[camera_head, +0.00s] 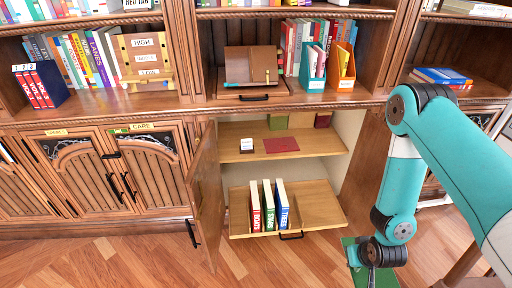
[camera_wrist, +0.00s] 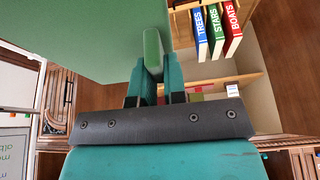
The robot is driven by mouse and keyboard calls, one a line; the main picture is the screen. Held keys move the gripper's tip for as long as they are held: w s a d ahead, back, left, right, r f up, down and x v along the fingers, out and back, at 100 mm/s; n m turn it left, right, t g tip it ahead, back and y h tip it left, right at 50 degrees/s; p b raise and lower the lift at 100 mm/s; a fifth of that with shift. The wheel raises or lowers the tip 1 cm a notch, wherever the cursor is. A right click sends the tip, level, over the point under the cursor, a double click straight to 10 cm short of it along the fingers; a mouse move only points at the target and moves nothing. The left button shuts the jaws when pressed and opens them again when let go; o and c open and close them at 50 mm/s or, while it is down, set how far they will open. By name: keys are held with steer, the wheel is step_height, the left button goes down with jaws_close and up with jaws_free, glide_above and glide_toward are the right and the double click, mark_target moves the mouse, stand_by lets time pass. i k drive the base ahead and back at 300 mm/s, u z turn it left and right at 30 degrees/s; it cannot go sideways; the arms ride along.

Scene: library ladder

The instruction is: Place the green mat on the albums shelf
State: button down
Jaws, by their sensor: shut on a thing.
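The green mat (camera_head: 356,262) is at the bottom right of the head view, held low above the floor, partly hidden by my arm. It fills the upper left of the wrist view (camera_wrist: 70,40). My gripper (camera_head: 372,264) is shut on the mat's edge; its fingers show in the wrist view (camera_wrist: 154,75). The open cabinet has an upper shelf (camera_head: 322,143) with a dark red mat (camera_head: 282,145) and a small card (camera_head: 246,145), its text too small to read. I cannot tell which shelf is marked for albums.
A pull-out tray (camera_head: 318,205) below holds books labelled BOATS, STARS and TREES (camera_head: 282,205). Green and red boxes (camera_head: 301,119) stand at the upper shelf's back. The left cabinet door (camera_head: 206,195) stands open into the room. Floor (camera_head: 290,262) before the cabinet is clear.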

mark_target(322, 142)
steer(key=u, duration=0.1)
steer(key=i, duration=1)
